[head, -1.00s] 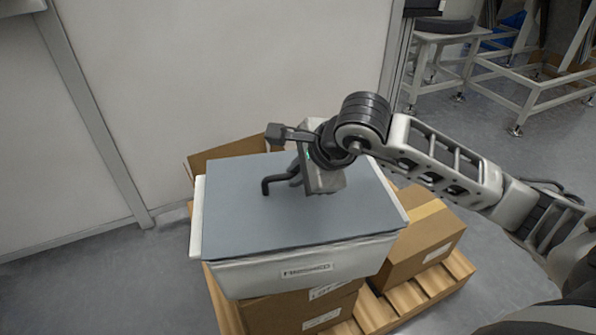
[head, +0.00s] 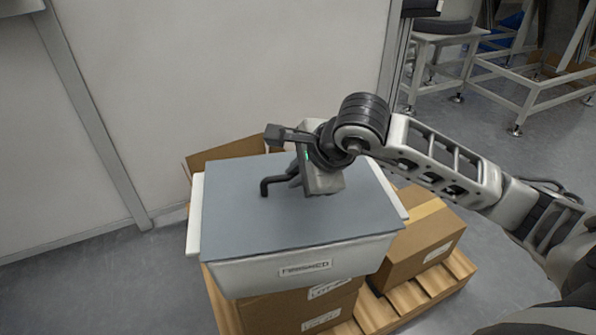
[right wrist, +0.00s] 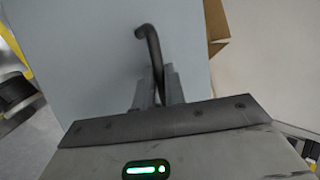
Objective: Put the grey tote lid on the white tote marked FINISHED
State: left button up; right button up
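The grey tote lid (head: 245,210) is a flat blue-grey panel with a dark bar handle (head: 272,182). It lies over the top of the white tote (head: 240,278), whose front label reads FINISHED. White rim shows beyond the lid at the left and right sides. I cannot tell whether the lid is fully seated. My right gripper (head: 298,180) is at the lid's middle. In the right wrist view its two fingers (right wrist: 160,88) are closed around the handle (right wrist: 152,45), with the lid (right wrist: 90,50) behind them. My left gripper is not in view.
The tote stands on cardboard boxes (head: 300,310) on a wooden pallet (head: 375,312). Another box (head: 425,245) is at its right and one (head: 225,155) behind. A pale wall (head: 220,70) is close behind. Grey floor is free at left and right.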

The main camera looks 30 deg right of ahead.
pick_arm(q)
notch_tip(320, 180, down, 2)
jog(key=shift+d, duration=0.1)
pick_arm(e)
jog(key=o, duration=0.5)
jog(key=shift+f, duration=0.3)
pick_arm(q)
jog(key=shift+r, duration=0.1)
pick_arm(e)
jog(key=shift+w+f, duration=0.15)
jog(key=shift+p+v, duration=0.3)
jog(key=shift+v, duration=0.65)
pick_arm(q)
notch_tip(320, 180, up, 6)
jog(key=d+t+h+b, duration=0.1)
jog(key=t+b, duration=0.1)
jog(key=b, duration=0.1)
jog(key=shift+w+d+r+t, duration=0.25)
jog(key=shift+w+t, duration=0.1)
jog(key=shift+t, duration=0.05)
pick_arm(e)
jog(key=v, duration=1.5)
jog(key=shift+w, duration=0.2)
